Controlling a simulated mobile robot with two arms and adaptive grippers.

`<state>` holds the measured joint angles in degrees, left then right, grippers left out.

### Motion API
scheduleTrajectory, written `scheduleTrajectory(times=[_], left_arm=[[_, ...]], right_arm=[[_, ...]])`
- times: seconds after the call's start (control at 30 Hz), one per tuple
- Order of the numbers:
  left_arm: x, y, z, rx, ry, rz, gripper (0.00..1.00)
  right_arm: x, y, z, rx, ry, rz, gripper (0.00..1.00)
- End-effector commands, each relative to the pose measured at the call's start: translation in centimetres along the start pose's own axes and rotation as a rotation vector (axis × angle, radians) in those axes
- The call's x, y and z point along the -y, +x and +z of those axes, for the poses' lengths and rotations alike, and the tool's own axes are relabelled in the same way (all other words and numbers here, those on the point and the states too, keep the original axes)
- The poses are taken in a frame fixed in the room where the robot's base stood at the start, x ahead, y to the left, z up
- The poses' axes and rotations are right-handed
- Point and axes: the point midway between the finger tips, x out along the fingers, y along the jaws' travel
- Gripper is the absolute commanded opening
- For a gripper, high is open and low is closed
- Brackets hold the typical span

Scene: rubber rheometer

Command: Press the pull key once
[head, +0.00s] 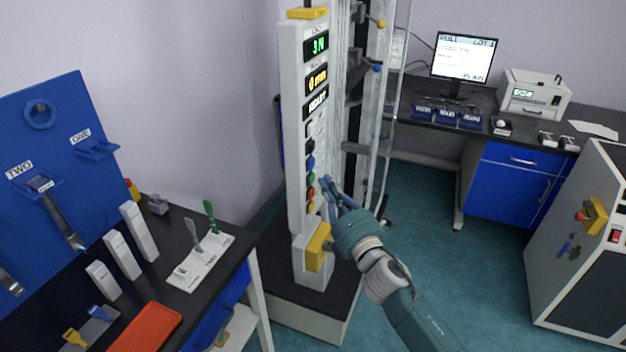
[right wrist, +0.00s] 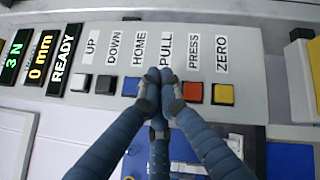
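The control panel (head: 294,150) is a tall white column with a row of keys. The green pull key (head: 311,177) sits between the blue home key and the red press key. In the right wrist view its PULL label (right wrist: 166,50) shows, but my fingertips cover the key. My right gripper (head: 329,186) has its fingers drawn together and empty, just right of the keys in the head view. In the right wrist view the fingertips (right wrist: 160,76) meet over the pull key's place. I cannot tell whether they touch it. My left gripper is not in view.
The press key (right wrist: 193,92) and home key (right wrist: 131,87) flank the fingertips closely. The displays read 3 N (head: 317,45), 0 mm and READY. A yellow block (head: 318,247) juts out below the keys. A bench with tools (head: 150,290) stands at the left.

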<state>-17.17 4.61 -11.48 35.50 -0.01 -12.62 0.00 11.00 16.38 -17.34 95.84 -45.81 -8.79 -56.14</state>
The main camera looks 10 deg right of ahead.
Motion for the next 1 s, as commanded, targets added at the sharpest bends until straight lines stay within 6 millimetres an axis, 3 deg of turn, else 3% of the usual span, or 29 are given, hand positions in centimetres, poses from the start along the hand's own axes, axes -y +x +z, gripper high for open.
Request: scheduleTrajectory(times=[1.0], left_arm=[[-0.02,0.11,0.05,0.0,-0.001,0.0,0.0]], right_arm=[[-0.26,0.59,-0.55,0.0,0.0,0.0,0.0]])
